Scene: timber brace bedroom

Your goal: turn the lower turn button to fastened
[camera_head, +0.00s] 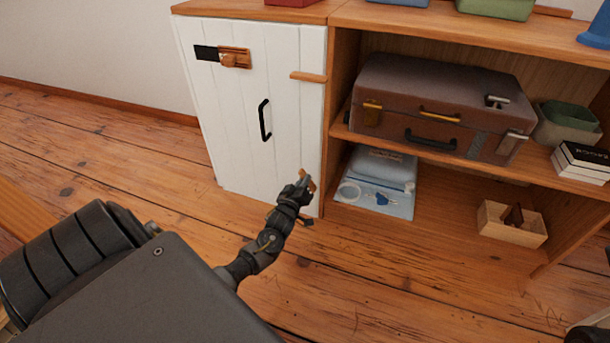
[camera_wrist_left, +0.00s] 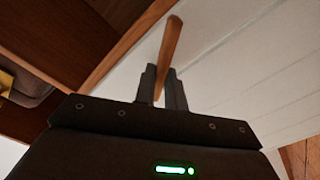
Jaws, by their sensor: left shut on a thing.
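The lower turn button (camera_head: 311,184) is a small wooden bar near the lower right edge of the white cabinet door (camera_head: 225,130). My left gripper (camera_head: 302,182) is shut on it and hides much of it in the head view. In the left wrist view the wooden bar (camera_wrist_left: 171,45) stands between the two fingers of my left gripper (camera_wrist_left: 163,80), with one end sticking out beyond them. Its exact angle is hard to tell in the head view. The upper turn button (camera_head: 309,77) lies level across the door's right edge.
The door has a black handle (camera_head: 264,120) and a wooden slide latch (camera_head: 234,58). To the right, open shelves hold a brown suitcase (camera_head: 440,105), blue folded items (camera_head: 378,180) and a small wooden box (camera_head: 512,228). The floor before the door is clear beside my arm.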

